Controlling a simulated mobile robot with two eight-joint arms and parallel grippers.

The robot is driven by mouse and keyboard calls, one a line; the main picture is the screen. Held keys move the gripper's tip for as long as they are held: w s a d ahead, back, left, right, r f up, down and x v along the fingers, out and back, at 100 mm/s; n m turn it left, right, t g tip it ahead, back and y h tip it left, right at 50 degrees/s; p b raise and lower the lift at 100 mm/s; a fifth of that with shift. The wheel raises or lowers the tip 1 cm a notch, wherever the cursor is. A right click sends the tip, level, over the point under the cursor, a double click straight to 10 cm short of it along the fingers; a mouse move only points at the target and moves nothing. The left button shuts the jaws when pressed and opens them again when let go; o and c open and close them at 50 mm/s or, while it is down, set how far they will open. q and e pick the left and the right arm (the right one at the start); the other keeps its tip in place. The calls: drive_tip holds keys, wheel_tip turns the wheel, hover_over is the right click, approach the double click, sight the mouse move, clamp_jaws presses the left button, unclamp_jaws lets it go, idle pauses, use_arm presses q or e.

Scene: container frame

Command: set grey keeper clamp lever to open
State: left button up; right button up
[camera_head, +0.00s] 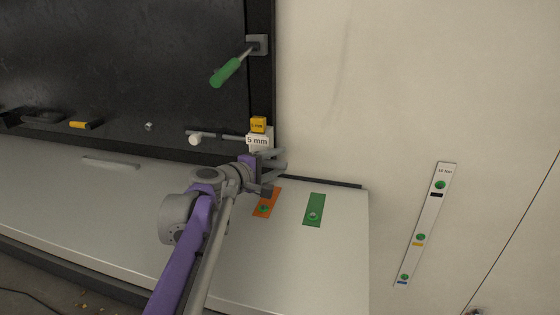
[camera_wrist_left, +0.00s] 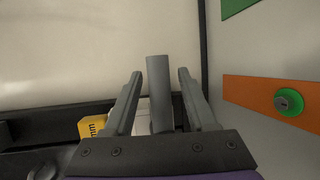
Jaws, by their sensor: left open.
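The grey keeper clamp lever shows in the left wrist view as an upright grey bar (camera_wrist_left: 159,95). It stands between the two fingers of my left gripper (camera_wrist_left: 161,74), with a visible gap on each side. The gripper is open around it and not closed on it. In the head view my left gripper (camera_head: 277,160) is just below the white block marked 5 mm (camera_head: 258,141), at the right end of the dark panel's lower edge. There I cannot clearly tell the lever from the grey fingers. My right gripper is not in view.
A yellow block (camera_head: 258,125) sits above the white block. A green-handled lever (camera_head: 226,72) juts out higher on the frame. A white-knobbed rod (camera_head: 195,140) lies left. Orange (camera_head: 273,197) and green (camera_head: 315,210) plates are on the pale surface, right of my arm.

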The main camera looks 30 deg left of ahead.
use_arm(q)
drive_tip(key=shift+w+d+f, duration=0.15)
drive_tip(key=shift+w, duration=0.4)
clamp_jaws()
idle(1.1)
